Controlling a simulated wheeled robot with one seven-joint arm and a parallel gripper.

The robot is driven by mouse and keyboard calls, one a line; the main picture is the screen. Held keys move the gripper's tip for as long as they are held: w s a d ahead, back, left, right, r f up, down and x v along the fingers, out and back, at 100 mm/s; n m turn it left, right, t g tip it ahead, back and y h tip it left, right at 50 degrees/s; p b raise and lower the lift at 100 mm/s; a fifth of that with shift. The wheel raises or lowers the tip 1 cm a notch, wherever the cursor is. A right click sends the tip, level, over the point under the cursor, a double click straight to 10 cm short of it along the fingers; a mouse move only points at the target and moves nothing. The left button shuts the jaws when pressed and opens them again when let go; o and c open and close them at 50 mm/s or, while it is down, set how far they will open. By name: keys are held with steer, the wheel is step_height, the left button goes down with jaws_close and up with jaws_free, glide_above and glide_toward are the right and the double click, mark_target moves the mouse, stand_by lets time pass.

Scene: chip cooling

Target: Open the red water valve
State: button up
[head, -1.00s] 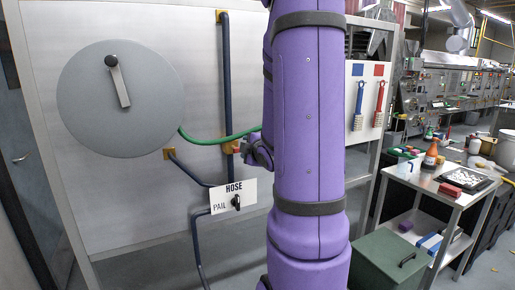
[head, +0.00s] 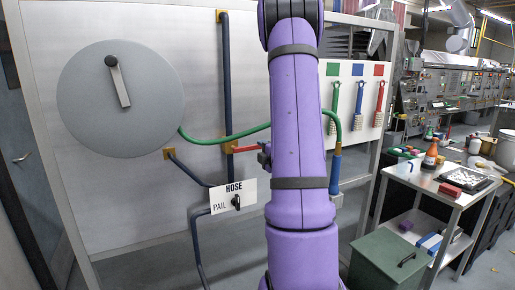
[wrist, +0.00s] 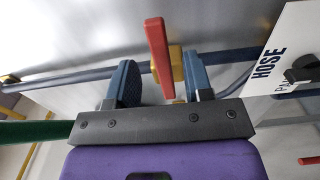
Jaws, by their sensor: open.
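The red valve handle (head: 246,149) sticks out to the right from a brass valve body (head: 229,146) on the vertical blue pipe. In the wrist view the red handle (wrist: 157,48) lies across the pipe, beside its yellow fitting (wrist: 175,62). My gripper (wrist: 159,70) is open and empty, its two blue fingers on either side of the handle in that view, with gaps on both sides. How far the fingers are from the handle in depth is unclear. In the head view my gripper (head: 264,158) shows only partly, just right of the handle, mostly hidden behind my purple arm.
A white HOSE/PAIL sign (head: 222,203) with a black knob sits below the valve. A green hose (head: 205,141) passes close by. A grey disc with a lever (head: 90,105) is at upper left.

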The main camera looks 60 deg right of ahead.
mark_target(258, 147)
steer(key=shift+x, duration=2.25)
jaws_close()
